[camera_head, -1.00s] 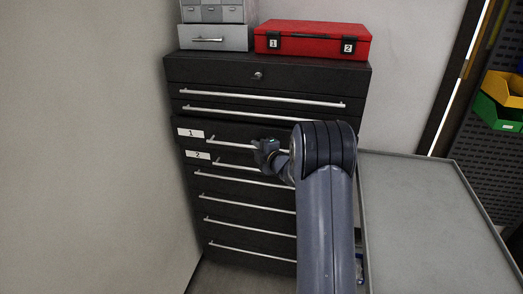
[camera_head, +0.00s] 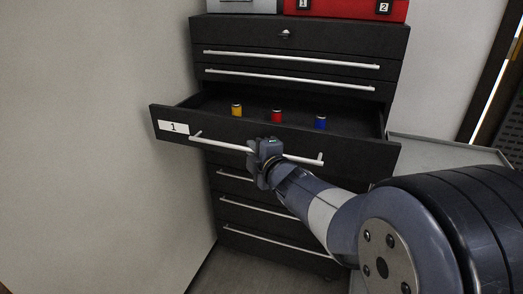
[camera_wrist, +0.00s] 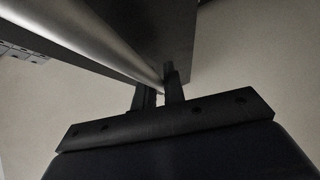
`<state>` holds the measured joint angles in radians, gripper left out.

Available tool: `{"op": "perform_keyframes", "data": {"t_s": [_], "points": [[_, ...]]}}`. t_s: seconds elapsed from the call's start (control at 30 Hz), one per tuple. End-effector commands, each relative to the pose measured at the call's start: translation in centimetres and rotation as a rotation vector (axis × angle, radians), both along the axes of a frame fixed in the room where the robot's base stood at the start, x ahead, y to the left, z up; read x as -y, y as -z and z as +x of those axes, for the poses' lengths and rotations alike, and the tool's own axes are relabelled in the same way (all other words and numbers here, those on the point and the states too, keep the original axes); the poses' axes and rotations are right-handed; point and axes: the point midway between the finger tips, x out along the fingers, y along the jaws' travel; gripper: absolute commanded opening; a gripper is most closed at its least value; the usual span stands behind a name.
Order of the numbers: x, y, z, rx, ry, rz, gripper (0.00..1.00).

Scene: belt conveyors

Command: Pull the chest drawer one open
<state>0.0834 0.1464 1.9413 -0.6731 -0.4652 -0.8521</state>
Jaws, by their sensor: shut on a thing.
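The drawer labelled 1 (camera_head: 350,149) of the black chest stands pulled well out, and its inside shows. A yellow, a red and a blue small cylinder stand in it. Its long silver handle (camera_head: 218,145) runs across the front. My gripper (camera_head: 264,150) is shut on this handle near its middle. In the wrist view the silver handle (camera_wrist: 95,40) runs down to my fingers (camera_wrist: 158,92), which close around it. The drawer labelled 2 is hidden below the open drawer.
The black chest (camera_head: 300,38) has several other drawers, which look closed. A red case (camera_head: 345,10) labelled 1 and 2 and a grey box (camera_head: 240,5) sit on top. A grey table (camera_head: 440,150) stands to the right. A bare wall (camera_head: 90,60) is close on the left.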

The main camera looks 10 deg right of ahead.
Motion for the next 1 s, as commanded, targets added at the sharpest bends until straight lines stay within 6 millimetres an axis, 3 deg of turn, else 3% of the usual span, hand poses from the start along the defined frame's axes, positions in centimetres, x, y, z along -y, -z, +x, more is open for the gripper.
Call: {"op": "perform_keyframes", "data": {"t_s": [0.3, 0.77, 0.8, 1.0], "points": [[-1.6, 0.2, -2.4, -0.003, 0.002, 0.0, 0.0], [-1.8, 0.1, -2.7, -0.004, 0.002, 0.0, 0.0], [-1.8, 0.1, -2.7, -0.004, 0.002, 0.0, 0.14], [-1.8, 0.0, -2.7, -0.002, 0.001, -0.001, 0.3]]}}
